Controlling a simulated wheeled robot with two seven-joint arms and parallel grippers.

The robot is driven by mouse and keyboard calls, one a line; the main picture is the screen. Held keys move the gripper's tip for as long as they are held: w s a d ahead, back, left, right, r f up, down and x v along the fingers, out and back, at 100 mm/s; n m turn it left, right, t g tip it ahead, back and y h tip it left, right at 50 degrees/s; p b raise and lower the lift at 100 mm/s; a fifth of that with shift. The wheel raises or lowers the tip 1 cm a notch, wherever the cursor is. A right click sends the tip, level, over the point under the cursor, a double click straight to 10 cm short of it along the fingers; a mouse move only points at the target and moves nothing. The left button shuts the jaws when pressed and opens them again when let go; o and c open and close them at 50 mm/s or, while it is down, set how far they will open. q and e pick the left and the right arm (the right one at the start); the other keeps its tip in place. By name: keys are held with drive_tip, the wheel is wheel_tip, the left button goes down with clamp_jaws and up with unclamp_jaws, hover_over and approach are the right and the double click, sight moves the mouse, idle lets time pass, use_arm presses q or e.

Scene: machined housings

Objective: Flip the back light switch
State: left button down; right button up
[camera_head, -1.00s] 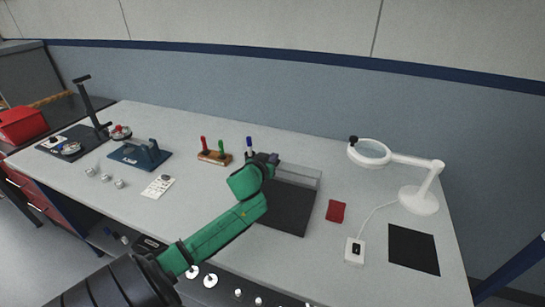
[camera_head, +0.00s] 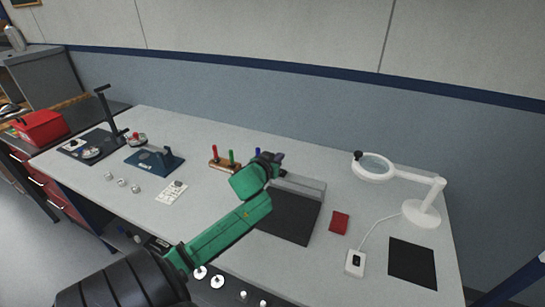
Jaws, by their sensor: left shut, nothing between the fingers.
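A white switch box (camera_head: 355,263) with a small black rocker lies near the front right of the bench. Its cord runs to the white magnifier lamp (camera_head: 421,212). A dark flat panel (camera_head: 291,218) with a grey raised back edge lies mid-bench; I cannot tell whether it has a switch. My left gripper (camera_head: 274,160) is above the back left of this panel, shut and empty, with its fingertips partly hidden by the wrist. It is well up and left of the switch box. My right gripper is not in view.
A red pad (camera_head: 339,222) and a black mat (camera_head: 412,263) lie on the right. A wooden holder with coloured markers (camera_head: 224,164) stands behind my forearm. A blue fixture (camera_head: 154,160), a white card (camera_head: 171,192) and small metal parts are on the left. A blue-grey wall stands behind.

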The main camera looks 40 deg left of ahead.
use_arm(q)
drive_tip(key=v, duration=0.6)
drive_tip(key=shift+r+b, duration=0.3)
drive_tip(key=shift+r, duration=0.1)
drive_tip(key=shift+s+a, duration=0.1)
drive_tip(key=shift+a, duration=0.05)
